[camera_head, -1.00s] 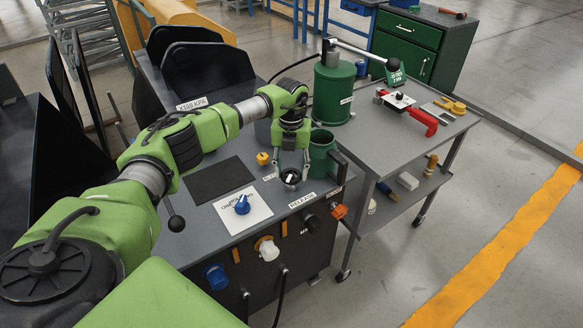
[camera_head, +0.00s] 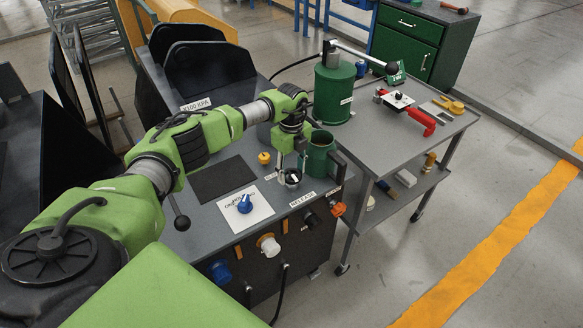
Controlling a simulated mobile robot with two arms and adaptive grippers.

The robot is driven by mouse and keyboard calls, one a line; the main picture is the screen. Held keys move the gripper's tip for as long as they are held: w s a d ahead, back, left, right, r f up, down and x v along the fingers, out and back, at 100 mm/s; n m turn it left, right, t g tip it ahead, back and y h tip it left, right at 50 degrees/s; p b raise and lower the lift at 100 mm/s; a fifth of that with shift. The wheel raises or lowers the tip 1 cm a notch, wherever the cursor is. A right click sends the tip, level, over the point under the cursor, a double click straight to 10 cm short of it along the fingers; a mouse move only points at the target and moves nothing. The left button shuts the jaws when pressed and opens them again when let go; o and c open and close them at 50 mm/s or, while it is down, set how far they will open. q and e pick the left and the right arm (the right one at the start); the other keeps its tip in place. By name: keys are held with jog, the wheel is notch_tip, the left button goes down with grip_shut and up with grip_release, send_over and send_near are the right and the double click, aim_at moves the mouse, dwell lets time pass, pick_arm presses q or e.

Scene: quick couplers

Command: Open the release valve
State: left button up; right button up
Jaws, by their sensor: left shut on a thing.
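My left gripper (camera_head: 291,170) points down at the bench top near its front right corner. Its fingers are shut on the small dark and silver valve knob (camera_head: 292,180), which stands just behind the RELEASE label (camera_head: 302,199). The fingers partly hide the knob, so I cannot tell how far it is turned. My right gripper is out of view.
A green open canister (camera_head: 320,157) stands close on the right of my gripper. A blue knob (camera_head: 245,204) on a white plate, a yellow knob (camera_head: 264,158) and a dark mat (camera_head: 222,180) lie to the left. A grey cart (camera_head: 385,150) bears a green cylinder (camera_head: 333,92).

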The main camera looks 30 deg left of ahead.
aim_at(291, 173)
pick_arm(q)
jog(key=shift+n, duration=0.6)
jog(key=o, duration=1.1)
notch_tip(291, 173, up, 12)
jog(key=shift+r, duration=0.1)
